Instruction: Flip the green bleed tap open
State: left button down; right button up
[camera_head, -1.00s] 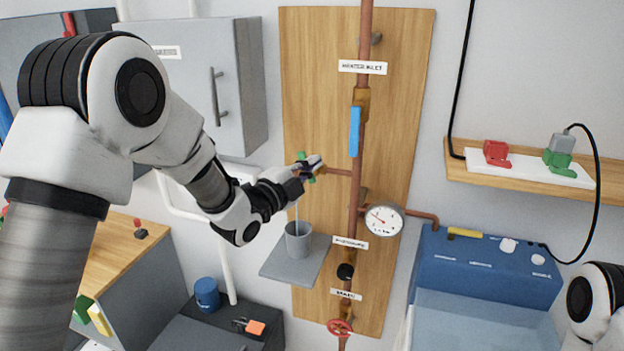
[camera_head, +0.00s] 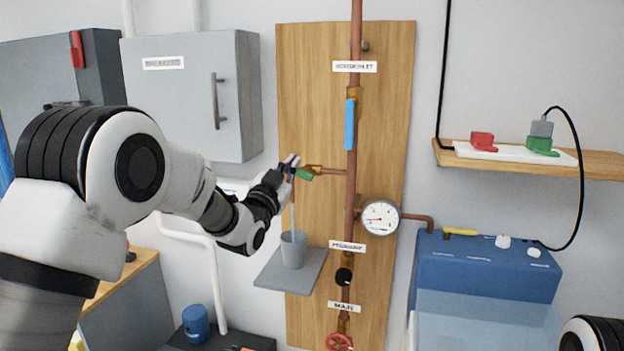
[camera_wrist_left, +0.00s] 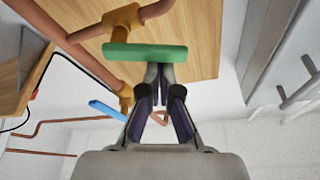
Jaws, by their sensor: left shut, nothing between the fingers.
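The green bleed tap (camera_head: 304,174) is a short bar handle on a copper side branch of the vertical pipe. In the left wrist view the green handle (camera_wrist_left: 145,54) lies crosswise just beyond my fingertips, roughly in line with the copper pipe behind it. My left gripper (camera_head: 290,165) is shut and empty at the left end of the handle; I cannot tell if it touches. The fingers hide part of the tap. A thin pale stream (camera_head: 292,217) runs from below the tap into a grey cup (camera_head: 293,250). My right gripper is out of view.
The cup stands on a grey shelf (camera_head: 307,277) on the wooden board (camera_head: 393,130). A blue lever (camera_head: 349,124) and a gauge (camera_head: 380,217) are on the vertical pipe. A grey cabinet (camera_head: 185,105) is left of the board.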

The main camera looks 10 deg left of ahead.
pick_arm(q)
jog(key=shift+a+f+n+y+b, duration=0.15)
jog(key=shift+f+n+y+b, duration=0.15)
jog(key=shift+n+b, duration=0.4)
jog(key=shift+a+f+n+y+b, duration=0.25)
jog(key=shift+n+b, duration=0.2)
jog(key=shift+n, duration=0.3)
jog(key=shift+a+f+n+y+b, duration=0.1)
jog(key=shift+f+n+y+b, duration=0.2)
jog(key=shift+n+b, duration=0.4)
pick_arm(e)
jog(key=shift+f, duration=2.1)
pick_arm(q)
jog(key=shift+r, duration=0.1)
notch_tip(320, 180, up, 4)
jog(key=p, duration=0.3)
jog(key=b+v, duration=0.3)
jog(key=v, duration=0.7)
jog(key=shift+d+b, duration=0.25)
jog(key=shift+b, duration=0.1)
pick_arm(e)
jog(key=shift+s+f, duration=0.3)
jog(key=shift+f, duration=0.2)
